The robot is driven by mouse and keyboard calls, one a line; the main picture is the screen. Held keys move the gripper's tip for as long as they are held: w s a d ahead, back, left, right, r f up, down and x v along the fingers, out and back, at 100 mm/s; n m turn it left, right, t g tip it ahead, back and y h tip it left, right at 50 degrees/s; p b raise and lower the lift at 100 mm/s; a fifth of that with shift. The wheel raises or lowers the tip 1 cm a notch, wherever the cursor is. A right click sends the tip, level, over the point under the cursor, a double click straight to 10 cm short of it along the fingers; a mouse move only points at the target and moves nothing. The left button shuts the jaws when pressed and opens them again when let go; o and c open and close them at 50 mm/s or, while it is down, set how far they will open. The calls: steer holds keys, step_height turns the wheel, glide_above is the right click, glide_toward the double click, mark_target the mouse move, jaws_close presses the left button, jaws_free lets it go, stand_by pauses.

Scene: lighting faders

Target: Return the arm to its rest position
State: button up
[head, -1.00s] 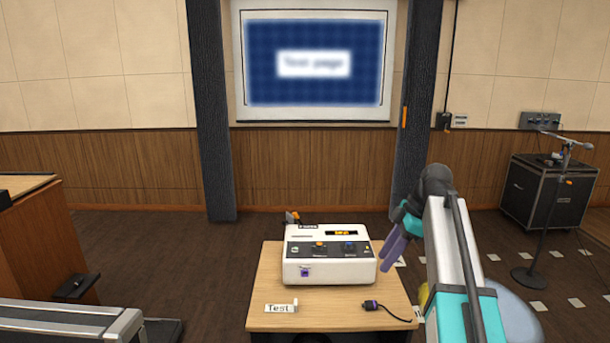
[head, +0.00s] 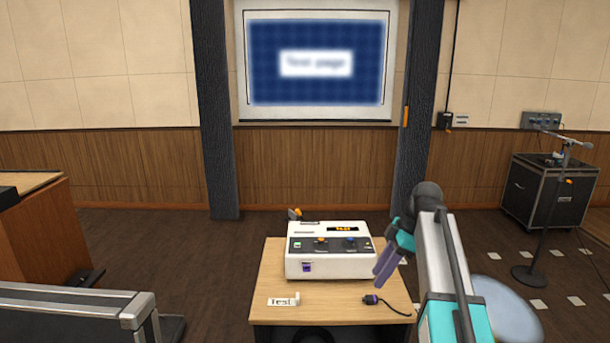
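My arm (head: 452,272) comes up from the bottom right in the head view, with white and teal links and a dark grey joint at its top. My gripper (head: 382,276), with purple fingers, points down and left from that joint. It is beside the right edge of the white console (head: 330,265), apart from the table top as far as I can see. The fingers overlap in this view, so their opening does not show. Nothing visible hangs from them.
The console stands on a small wooden table (head: 340,314), with a "Test" label (head: 282,301) and a purple-ended cable (head: 385,304) in front of it. A black case (head: 545,190) and microphone stand (head: 543,235) are at right. A wooden desk (head: 45,240) and a metal-edged case (head: 80,300) are at left.

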steer(key=s+a+f+m+g, duration=0.15)
steer(key=s+f, duration=0.45)
steer(key=f, duration=0.6)
steer(key=s+a+f+g, duration=0.25)
steer(key=s+f, duration=0.25)
steer(key=f, duration=0.6)
steer(key=s+a+f+m+g, duration=0.1)
steer(key=s+a+f, duration=0.35)
steer(key=f, duration=0.75)
steer(key=s+d+f+m+h, duration=0.2)
steer(key=s+f+m, duration=0.5)
steer(key=s+f, duration=0.3)
steer(key=s+d+f+m+h, duration=0.2)
steer(key=s+f+m, duration=0.5)
steer(key=s, duration=0.9)
step_height(320, 180, down, 3)
steer(key=shift+s+d+r+g+h, duration=0.1)
steer(key=shift+s+d+g+h, duration=0.15)
steer(key=shift+d+g+h, duration=0.1)
steer(key=shift+o, duration=0.2)
